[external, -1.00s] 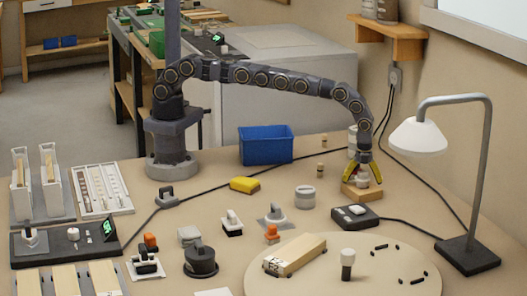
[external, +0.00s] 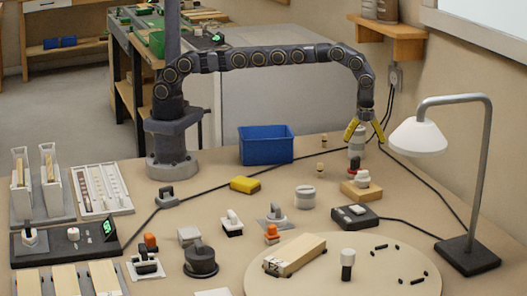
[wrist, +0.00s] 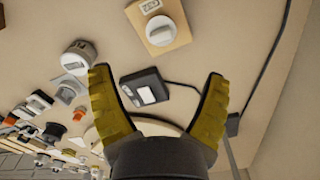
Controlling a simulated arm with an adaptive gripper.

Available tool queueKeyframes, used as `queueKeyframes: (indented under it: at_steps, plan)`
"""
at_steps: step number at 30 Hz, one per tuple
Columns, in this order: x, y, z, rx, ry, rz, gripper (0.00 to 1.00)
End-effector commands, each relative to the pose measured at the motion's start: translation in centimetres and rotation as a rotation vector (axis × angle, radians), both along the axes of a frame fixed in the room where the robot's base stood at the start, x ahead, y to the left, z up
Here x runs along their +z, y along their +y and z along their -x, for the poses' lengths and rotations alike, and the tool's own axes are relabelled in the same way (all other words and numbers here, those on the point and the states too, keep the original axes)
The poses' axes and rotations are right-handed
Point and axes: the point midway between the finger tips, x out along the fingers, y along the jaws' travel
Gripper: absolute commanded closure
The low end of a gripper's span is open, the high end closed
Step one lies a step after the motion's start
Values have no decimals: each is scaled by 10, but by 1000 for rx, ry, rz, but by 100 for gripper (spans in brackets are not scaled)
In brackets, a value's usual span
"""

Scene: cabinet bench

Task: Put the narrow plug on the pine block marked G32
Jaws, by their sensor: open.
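A pale wooden block (external: 352,193) lies at the right of the bench, and a white round plug-like piece (external: 362,180) rests on it. In the wrist view the block (wrist: 178,40) carries a small label at its far edge, too small to read surely, and the white piece (wrist: 160,31) stands on its face. My gripper (external: 365,133) is open and empty above and behind the block, apart from the white piece; its yellow fingers also show spread in the wrist view (wrist: 158,82). I cannot tell for sure that this piece is the narrow plug.
A black box with a pale button (external: 355,216), a lamp (external: 468,250) and a round board with a long wooden block (external: 300,254) are nearer. A blue bin (external: 266,146) stands behind.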

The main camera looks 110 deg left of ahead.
Motion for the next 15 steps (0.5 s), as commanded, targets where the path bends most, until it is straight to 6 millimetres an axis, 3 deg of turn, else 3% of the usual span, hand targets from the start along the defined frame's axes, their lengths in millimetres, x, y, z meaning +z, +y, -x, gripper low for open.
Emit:
queueKeyframes:
  at_steps: [7, 15]
  plan:
    - [54, -12, 26, 147, 13, -11, 22]
    - [128, -33, 104, 427, 44, -26, 22]
